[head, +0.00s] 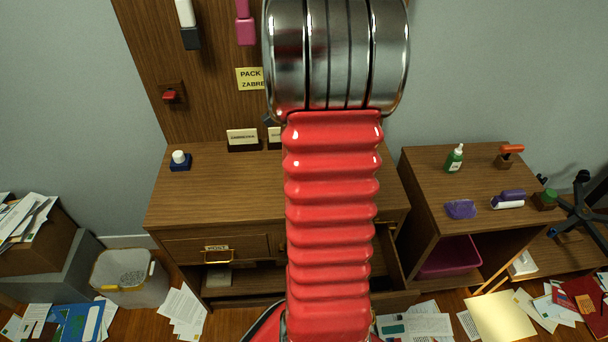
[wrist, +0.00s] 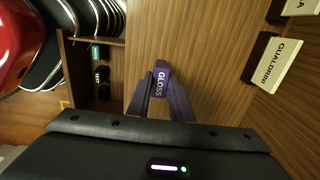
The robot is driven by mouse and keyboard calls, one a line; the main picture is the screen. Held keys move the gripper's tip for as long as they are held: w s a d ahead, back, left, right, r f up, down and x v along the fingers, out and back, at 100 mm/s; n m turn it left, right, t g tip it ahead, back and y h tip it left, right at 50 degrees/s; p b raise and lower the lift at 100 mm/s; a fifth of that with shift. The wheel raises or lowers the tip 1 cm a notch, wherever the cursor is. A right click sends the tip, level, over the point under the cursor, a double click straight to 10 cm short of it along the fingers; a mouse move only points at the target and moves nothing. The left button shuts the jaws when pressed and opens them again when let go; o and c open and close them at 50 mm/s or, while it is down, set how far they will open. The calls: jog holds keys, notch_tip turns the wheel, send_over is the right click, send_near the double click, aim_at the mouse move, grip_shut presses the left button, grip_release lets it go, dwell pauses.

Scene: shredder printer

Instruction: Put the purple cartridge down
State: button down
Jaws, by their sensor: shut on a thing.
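The purple cartridge (wrist: 161,78), marked GLOSS, is in the wrist view. My gripper (wrist: 160,92) is shut on it, with a dark purple finger on either side. Both are over the brown wooden desk top, which shows in the head view as the desk (head: 225,195). I cannot tell whether the cartridge touches the wood or hangs above it. In the head view my red arm hides the gripper and the cartridge.
An open drawer (wrist: 97,80) with dark and teal items lies left of the cartridge in the wrist view. A name plate (wrist: 275,62) stands at the right. In the head view, a small side table (head: 425,165) stands right; the desk's left top is mostly clear.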

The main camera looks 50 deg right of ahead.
jog(key=shift+f, duration=1.85)
jog(key=c, duration=1.6)
grip_release()
jog(key=shift+f, duration=0.1)
notch_tip(320, 180, up, 12)
jog(key=shift+r, duration=0.15)
